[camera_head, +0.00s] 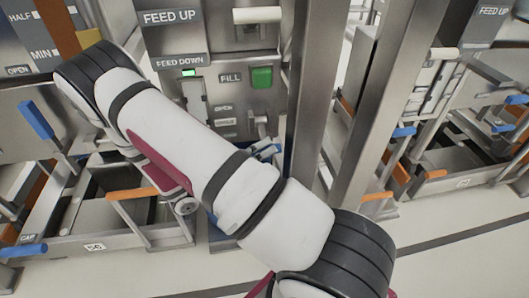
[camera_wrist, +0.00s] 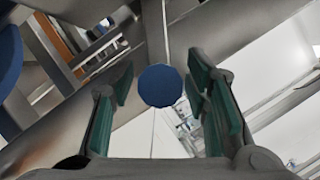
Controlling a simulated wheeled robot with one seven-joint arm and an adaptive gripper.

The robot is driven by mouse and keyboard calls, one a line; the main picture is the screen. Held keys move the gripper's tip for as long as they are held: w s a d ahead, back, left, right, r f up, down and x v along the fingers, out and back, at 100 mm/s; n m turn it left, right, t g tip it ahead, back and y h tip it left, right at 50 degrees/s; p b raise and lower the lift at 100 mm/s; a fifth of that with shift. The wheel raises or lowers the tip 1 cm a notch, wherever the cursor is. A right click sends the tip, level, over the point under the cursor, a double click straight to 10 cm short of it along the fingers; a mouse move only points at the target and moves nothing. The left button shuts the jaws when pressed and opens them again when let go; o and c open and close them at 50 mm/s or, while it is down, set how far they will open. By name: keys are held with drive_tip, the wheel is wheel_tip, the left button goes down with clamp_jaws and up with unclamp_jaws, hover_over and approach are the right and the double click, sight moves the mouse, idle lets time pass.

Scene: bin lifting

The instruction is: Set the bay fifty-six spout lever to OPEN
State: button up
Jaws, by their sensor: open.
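In the wrist view, my gripper (camera_wrist: 162,88) is open, with teal-padded fingers on both sides. A round blue knob end (camera_wrist: 160,86) shows between the fingertips, with gaps on both sides. I cannot tell how far ahead of the fingers it is. In the head view, my white arm crosses the centre and my gripper is hidden. A blue part (camera_head: 266,150) shows just below, partly behind my arm. I cannot tell which lever is the spout lever or its setting.
A green FILL button (camera_head: 262,77) and a white-gripped handle (camera_head: 257,15) sit on the panel. A bin frame with a number plate (camera_head: 95,246) and an orange handle (camera_head: 133,193) stands lower left. A steel post (camera_head: 375,110) rises right of my arm. Floor is clear lower right.

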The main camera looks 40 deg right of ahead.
drive_tip(key=shift+s+d+r, duration=0.1)
drive_tip(key=shift+d, duration=0.2)
clamp_jaws()
